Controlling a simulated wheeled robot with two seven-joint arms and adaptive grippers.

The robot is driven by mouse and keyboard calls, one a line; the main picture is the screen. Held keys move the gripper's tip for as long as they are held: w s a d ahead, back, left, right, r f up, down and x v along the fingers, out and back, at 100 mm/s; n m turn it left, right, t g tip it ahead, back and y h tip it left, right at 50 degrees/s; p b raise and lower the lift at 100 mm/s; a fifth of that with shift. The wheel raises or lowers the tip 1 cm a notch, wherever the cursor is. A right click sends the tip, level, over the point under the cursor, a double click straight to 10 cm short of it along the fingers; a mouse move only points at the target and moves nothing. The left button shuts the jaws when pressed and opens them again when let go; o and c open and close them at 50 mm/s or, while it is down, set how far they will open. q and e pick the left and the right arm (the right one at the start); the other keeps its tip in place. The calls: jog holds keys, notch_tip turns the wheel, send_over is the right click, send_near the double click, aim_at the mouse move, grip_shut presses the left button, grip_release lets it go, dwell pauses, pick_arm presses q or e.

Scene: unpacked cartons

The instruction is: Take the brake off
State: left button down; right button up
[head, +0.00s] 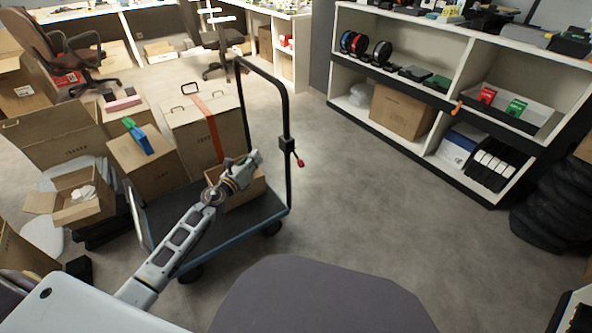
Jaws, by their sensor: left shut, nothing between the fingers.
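A platform cart (256,215) with a black tubular handle (283,95) stands left of centre. A small black box (288,145) is fixed to the handle's right upright. A short lever with a red knob (300,163) sticks out of it, angled down to the right; it looks like the brake lever. My left gripper (257,156) is over the cart, left of the black box and apart from the red knob. It is shut and empty. My right gripper is not in view.
Cartons, one with an orange strap (210,127), stand on and beside the cart's left side. An open carton (240,192) sits on the deck beneath my left wrist. A shelf unit (440,100) lines the right. Floor (390,205) between cart and shelf is clear.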

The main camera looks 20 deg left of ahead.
aim_at(297, 157)
pick_arm(q)
jog(key=s+d+f+m+g+h, duration=0.2)
jog(key=d+f+m, duration=0.4)
jog(key=m, duration=0.8)
jog(key=f+g+h, duration=0.1)
jog(key=g, duration=0.1)
jog(key=shift+s+d+m+g+h, duration=0.2)
jog(key=shift+s+m+g+h, duration=0.05)
jog(key=shift+m+g+h, duration=0.15)
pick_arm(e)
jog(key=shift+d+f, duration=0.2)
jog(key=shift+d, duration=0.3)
pick_arm(q)
jog(key=shift+w, duration=0.15)
jog(key=w+d+b, duration=0.3)
jog(key=w+d, duration=0.3)
jog(key=w, duration=0.1)
jog(key=shift+r, duration=0.25)
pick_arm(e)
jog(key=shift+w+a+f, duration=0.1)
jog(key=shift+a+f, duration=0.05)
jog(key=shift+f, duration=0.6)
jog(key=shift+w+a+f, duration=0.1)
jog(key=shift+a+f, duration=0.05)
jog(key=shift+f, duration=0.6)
